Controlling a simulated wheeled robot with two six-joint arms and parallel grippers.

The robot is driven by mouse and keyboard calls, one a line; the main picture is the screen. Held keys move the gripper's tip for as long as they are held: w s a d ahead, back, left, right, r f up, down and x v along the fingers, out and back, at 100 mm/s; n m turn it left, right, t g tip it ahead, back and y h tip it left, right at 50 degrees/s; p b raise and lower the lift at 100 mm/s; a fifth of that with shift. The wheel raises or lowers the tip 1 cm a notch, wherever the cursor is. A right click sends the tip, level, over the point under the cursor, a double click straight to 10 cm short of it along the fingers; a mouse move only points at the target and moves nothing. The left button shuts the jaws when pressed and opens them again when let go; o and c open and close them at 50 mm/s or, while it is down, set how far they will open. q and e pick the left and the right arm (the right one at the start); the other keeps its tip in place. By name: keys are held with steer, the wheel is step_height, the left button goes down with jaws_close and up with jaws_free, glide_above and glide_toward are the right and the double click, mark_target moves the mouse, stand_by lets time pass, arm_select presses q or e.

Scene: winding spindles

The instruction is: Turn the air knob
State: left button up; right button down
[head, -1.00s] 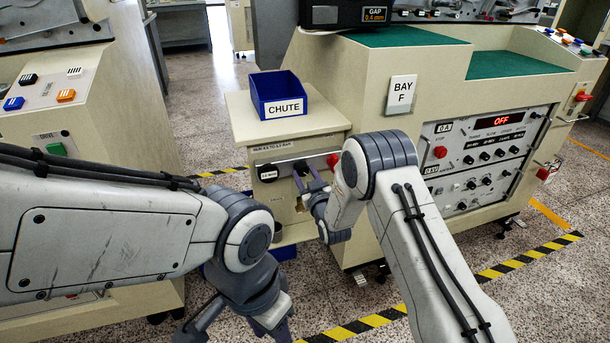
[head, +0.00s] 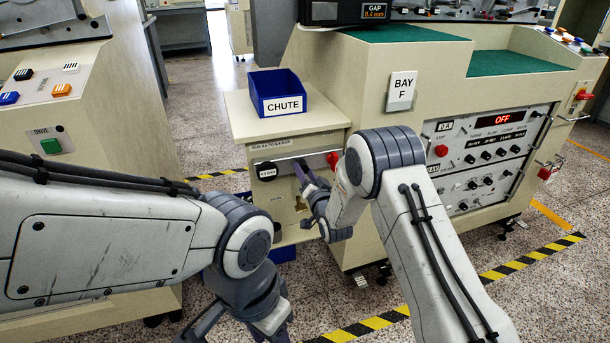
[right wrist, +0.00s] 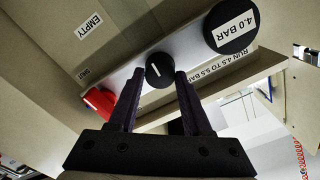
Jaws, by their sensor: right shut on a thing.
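The air knob (right wrist: 159,70) is a small round black knob with a white mark, on a pale strip. In the right wrist view it sits between the fingertips of my right gripper (right wrist: 160,78), which is shut on it. In the head view my right gripper (head: 304,172) is at the strip under the table top, and its fingers mostly hide the knob. A round black gauge (right wrist: 231,25) beside the knob reads 4.0 BAR; it also shows in the head view (head: 266,171). My left gripper (head: 262,318) hangs low, cut off by the bottom edge.
A label reading RUN 4.5 TO 5.5 BAR (right wrist: 222,75) is by the gauge. A red part (right wrist: 98,101) is on the knob's other side. A blue CHUTE bin (head: 279,88) stands above. The BAY F cabinet (head: 365,110) is close to my right arm.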

steer(key=m+b, duration=0.1)
steer(key=m, duration=0.5)
steer(key=shift+f+m, duration=0.1)
steer(key=shift+m, duration=0.2)
steer(key=shift+d, duration=0.1)
stand_by(0.3)
steer(key=shift+c, duration=1.7)
jaws_free()
steer(key=shift+s, duration=0.1)
steer(key=p+v, duration=0.1)
steer(key=v, duration=0.9)
steer(key=shift+s, duration=0.15)
